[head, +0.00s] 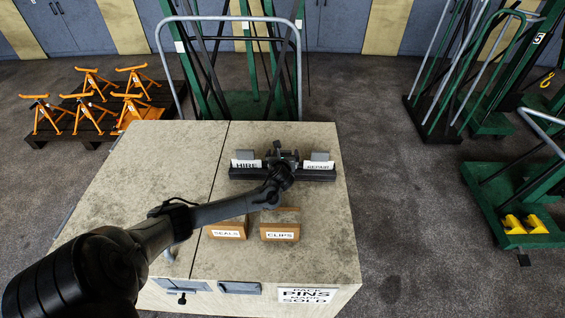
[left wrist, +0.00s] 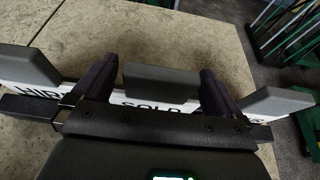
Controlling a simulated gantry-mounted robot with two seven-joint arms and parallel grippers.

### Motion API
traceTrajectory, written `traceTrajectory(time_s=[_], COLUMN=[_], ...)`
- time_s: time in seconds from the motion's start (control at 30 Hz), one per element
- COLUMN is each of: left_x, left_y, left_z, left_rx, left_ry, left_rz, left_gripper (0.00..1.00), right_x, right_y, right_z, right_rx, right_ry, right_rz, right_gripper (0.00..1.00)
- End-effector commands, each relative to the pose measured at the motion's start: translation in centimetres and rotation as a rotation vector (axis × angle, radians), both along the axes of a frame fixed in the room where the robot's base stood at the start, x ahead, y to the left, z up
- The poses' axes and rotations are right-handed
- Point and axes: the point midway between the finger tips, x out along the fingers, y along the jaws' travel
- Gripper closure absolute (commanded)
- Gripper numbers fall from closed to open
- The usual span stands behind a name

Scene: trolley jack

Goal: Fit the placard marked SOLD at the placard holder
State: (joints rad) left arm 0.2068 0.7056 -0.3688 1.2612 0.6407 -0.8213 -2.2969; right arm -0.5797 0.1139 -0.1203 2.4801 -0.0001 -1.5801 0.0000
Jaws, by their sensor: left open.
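The placard holder (head: 321,175) is a long dark bar on the worktop. A white HIRE placard (head: 246,164) stands at its left and a REPAIR placard (head: 318,165) at its right, each with a grey block behind. My left gripper (head: 282,162) is over the middle of the holder and hides what is there in the head view. In the left wrist view the SOLD placard (left wrist: 143,104) lies in line between its neighbours, with its grey block (left wrist: 160,82) between my two open fingers. Gaps show beside the block. The placard's lower edge is hidden by my gripper. My right gripper is not in view.
A SEALS box (head: 227,233) and a CLIPS box (head: 280,232) sit in front of the holder, under or beside my left forearm. A PACK PINS MARK SOLD sign (head: 307,296) is on the bench front. The worktop's left part is clear.

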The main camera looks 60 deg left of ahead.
Motion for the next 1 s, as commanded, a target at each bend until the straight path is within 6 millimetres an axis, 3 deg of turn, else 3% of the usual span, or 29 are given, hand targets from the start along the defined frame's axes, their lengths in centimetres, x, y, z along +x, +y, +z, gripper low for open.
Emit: traceTrajectory(time_s=[0.07, 0.4, 0.77, 1.0], left_x=[0.0, 0.0, 0.0, 0.0], left_y=[0.0, 0.0, 0.0, 0.0], left_z=[0.0, 0.0, 0.5, 2.6], left_rx=[0.0, 0.001, 0.001, 0.002], left_ry=[0.0, -0.001, -0.002, -0.003], left_rz=[0.0, 0.0, -0.001, -0.001], left_gripper=[0.0, 0.51, 0.51, 0.51], right_x=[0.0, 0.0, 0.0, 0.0], right_y=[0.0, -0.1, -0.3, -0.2], right_z=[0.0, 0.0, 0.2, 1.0], right_rx=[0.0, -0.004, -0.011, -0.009], right_ry=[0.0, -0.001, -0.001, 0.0], right_rz=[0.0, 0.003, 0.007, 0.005], right_gripper=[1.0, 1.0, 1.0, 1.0])
